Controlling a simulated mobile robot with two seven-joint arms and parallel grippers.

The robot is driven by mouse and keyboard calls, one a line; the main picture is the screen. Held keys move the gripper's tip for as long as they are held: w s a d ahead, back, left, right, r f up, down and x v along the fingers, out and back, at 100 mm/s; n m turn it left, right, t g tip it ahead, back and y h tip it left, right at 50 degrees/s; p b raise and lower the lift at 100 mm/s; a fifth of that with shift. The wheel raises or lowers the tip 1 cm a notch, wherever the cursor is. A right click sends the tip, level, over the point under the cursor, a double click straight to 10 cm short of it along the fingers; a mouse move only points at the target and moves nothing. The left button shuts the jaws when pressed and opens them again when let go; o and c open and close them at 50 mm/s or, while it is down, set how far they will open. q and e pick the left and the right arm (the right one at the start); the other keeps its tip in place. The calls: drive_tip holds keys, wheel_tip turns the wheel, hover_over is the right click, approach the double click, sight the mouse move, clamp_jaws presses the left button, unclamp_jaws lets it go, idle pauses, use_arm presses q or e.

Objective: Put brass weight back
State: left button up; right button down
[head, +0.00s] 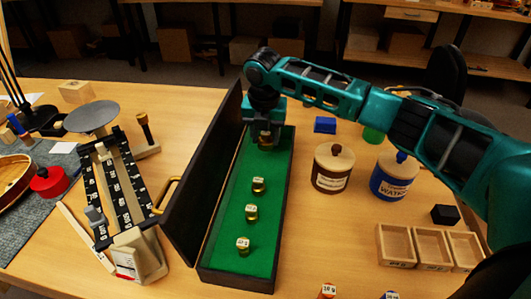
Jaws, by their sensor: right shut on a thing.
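A long dark case (234,277) with a green lining stands open on the bench, its lid raised on the left side. Three brass weights stand in a row in it: a near one (243,245), a middle one (251,212) and a farther one (258,185). My right gripper (265,132) reaches over the far end of the case and points down. It is shut on another brass weight (265,141), which shows just below the fingers. I cannot tell whether this weight touches the lining. My left gripper is not in view.
A balance scale (122,200) with a round pan (91,117) stands left of the case. Bare bench lies between case and tray.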

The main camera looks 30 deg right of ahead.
sight(265, 162)
wheel_tip(265, 162, down, 5)
drive_tip(key=shift+f+b, duration=0.1)
drive_tip(key=shift+b, duration=0.25)
drive_tip(key=shift+f, duration=0.25)
drive_tip(key=c, duration=0.6)
unclamp_jaws()
drive_tip(key=shift+f, duration=0.15)
drive_tip(key=r, duration=0.4)
drive_tip(key=s+r+p, duration=0.1)
drive_tip(key=r, duration=0.3)
drive_tip(key=a+r, duration=0.1)
drive_tip(key=r, duration=0.3)
drive_tip(key=shift+s+r+p, duration=0.15)
drive_tip(key=shift+s+p, duration=0.05)
drive_tip(key=shift+p, duration=0.15)
